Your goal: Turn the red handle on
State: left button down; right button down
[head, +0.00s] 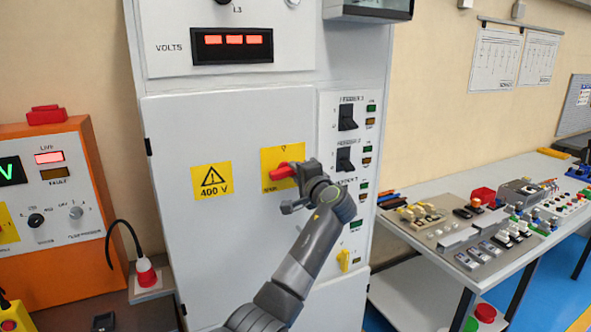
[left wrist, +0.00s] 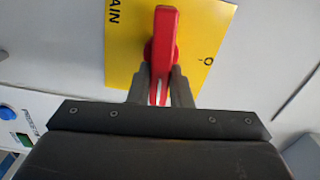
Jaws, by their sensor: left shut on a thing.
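The red handle (head: 284,172) sits on a yellow plate (head: 270,158) on the grey cabinet door. In the head view it lies roughly level, its free end toward the left. My left gripper (head: 300,174) reaches it from the right and covers part of it. In the left wrist view the red handle (left wrist: 163,45) stands between the two fingers of my left gripper (left wrist: 162,85), which are shut on its near end. The yellow plate (left wrist: 205,45) shows "AIN" and an "O" mark there. My right gripper is not in view.
The cabinet door (head: 225,240) carries a 400 V warning sign (head: 212,179). Black switches (head: 347,116) line the panel on the right. An orange unit (head: 50,210) stands at the left, and a table with parts (head: 440,270) at the right.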

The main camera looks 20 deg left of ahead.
pick_arm(q)
jog(key=shift+m, duration=0.6)
jog(key=shift+f, duration=0.1)
jog(key=c, duration=1.3)
grip_release()
jog(key=b+v, duration=0.6)
jog(key=v, duration=1.1)
jog(key=shift+s+d, duration=0.15)
